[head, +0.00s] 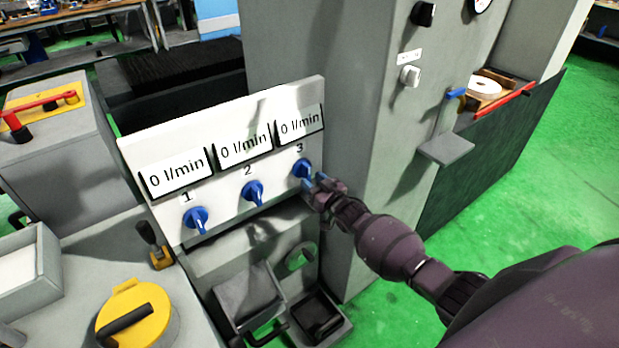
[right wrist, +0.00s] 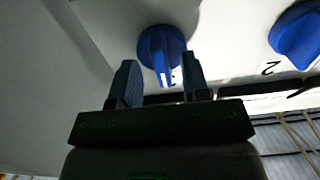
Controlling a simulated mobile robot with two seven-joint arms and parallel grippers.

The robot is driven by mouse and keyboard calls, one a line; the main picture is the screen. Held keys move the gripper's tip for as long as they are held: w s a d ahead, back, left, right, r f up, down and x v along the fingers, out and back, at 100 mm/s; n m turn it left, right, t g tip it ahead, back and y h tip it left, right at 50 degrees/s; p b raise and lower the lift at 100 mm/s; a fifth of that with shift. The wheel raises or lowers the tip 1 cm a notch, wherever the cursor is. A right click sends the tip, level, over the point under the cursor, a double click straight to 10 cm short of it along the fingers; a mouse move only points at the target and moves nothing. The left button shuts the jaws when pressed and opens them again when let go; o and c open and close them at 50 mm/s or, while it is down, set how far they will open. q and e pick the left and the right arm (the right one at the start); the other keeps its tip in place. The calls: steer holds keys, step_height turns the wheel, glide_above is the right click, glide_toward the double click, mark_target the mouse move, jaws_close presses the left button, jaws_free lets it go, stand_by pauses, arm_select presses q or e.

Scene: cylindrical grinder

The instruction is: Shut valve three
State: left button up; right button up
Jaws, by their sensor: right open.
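Valve three (head: 301,168) is a blue knob under the number 3 at the right end of a white panel (head: 225,188). The display above it (head: 300,125) reads 0 l/min. My right gripper (head: 313,187) is open just in front of this knob. In the right wrist view the blue knob (right wrist: 161,52) shows between and just beyond the two fingertips (right wrist: 157,80); I cannot tell if they touch it. Valve two (head: 253,192) and valve one (head: 196,218) are like blue knobs to the left, and their displays also read 0 l/min. My left gripper is not seen.
A grey machine column (head: 345,120) with small knobs stands right behind the panel. Grey trays (head: 250,290) lie below it. A yellow round cover (head: 135,315) with a black handle is at the lower left. Green floor (head: 515,200) is open at the right.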

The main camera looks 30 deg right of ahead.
steer(key=s+d, duration=0.1)
steer(key=s, duration=0.7)
steer(key=shift+s+p, duration=0.15)
steer(key=shift+p, duration=0.15)
steer(key=s+a+f+g+h, duration=0.1)
steer(key=s+a+g, duration=0.1)
steer(key=s, duration=0.6)
steer(key=s+a+f+g+h, duration=0.1)
steer(key=s+a+f+g, duration=0.1)
steer(key=s, duration=0.7)
steer(key=s+a+f+g, duration=0.2)
steer(key=s+a, duration=0.1)
steer(key=s, duration=0.6)
steer(key=shift+h, duration=0.4)
steer(key=shift+a, duration=0.1)
